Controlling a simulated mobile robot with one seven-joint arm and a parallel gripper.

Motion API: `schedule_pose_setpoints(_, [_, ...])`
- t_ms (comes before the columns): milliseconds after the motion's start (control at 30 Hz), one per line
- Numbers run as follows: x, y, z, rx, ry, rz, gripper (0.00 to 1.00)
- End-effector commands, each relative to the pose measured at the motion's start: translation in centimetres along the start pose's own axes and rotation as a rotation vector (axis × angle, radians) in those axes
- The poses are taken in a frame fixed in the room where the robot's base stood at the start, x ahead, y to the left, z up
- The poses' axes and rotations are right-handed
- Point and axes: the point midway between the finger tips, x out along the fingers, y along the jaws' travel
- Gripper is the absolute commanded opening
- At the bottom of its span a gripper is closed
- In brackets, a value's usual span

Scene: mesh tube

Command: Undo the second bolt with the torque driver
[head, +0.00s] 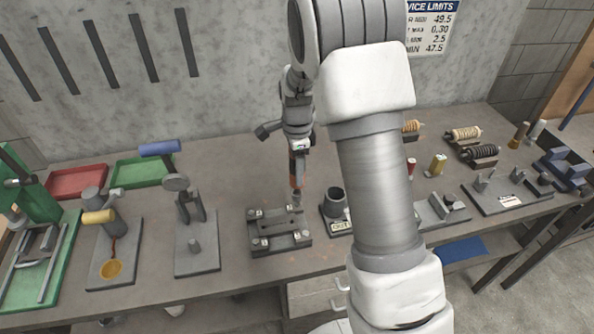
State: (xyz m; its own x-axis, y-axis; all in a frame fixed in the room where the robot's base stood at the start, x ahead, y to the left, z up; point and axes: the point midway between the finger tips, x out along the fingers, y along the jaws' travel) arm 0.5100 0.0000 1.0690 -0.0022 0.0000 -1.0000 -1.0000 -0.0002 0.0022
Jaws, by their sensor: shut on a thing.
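My gripper (299,145) hangs over the middle of the workbench and is shut on the torque driver (297,172). The driver is dark with an orange-red band and points almost straight down. Its lower end is at the back right corner of a dark metal fixture block (265,246), over or on the bolt there. I cannot tell whether it is seated on that bolt, which is largely hidden by the tip. Bolt heads show at the other corners, such as the front left bolt (257,244) and the back left bolt (252,214).
A dark cup on a labelled base (336,202) stands close to the right of the block. A plate with upright posts (197,246) stands to its left. Red (78,182) and green (141,171) trays lie at the back left. My arm hides part of the bench right of centre.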

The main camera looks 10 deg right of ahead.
Motion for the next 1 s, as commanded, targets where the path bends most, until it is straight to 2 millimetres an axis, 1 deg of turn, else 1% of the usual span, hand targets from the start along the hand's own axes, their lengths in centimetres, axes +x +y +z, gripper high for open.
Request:
schedule_pose_setpoints(33, [-0.7,-0.1,0.0,0.0,0.0,-0.003,0.0])
schedule_pose_setpoints(467, [-3.0,-0.1,0.0,-0.001,0.0,-0.004,0.0])
schedule_pose_setpoints(1000, [-3.1,-0.1,0.0,0.0,0.0,-0.004,0.0])
